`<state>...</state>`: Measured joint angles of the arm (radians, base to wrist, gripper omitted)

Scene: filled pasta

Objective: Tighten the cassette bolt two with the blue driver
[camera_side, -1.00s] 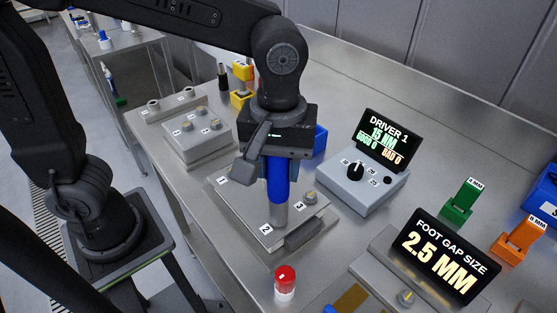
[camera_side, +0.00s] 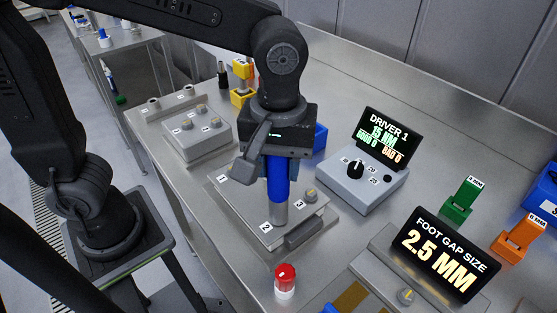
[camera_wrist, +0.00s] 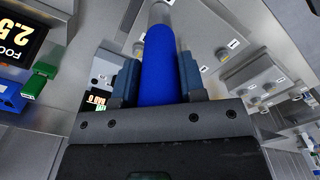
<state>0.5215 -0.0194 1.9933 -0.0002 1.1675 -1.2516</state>
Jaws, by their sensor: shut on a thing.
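My gripper (camera_side: 279,155) is shut on the blue driver (camera_side: 278,182), which hangs upright below it. In the wrist view the driver (camera_wrist: 159,65) stands between the two jaws. Its grey lower end (camera_side: 279,213) meets the cassette plate (camera_side: 247,209) beside the label 2. Bolt two is hidden under the driver's tip, so I cannot see its head. Another bolt (camera_side: 310,196) shows by the label 3, to the right of the driver. The label 1 is at the plate's far left corner. The driver display (camera_side: 383,135) reads DRIVER 1, 15 NM, GOOD 0, BAD 0.
A control box with a black knob (camera_side: 355,169) stands right of the plate. A red-capped jar (camera_side: 285,281) stands in front. A second plate with several bolts (camera_side: 195,133) lies behind left.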

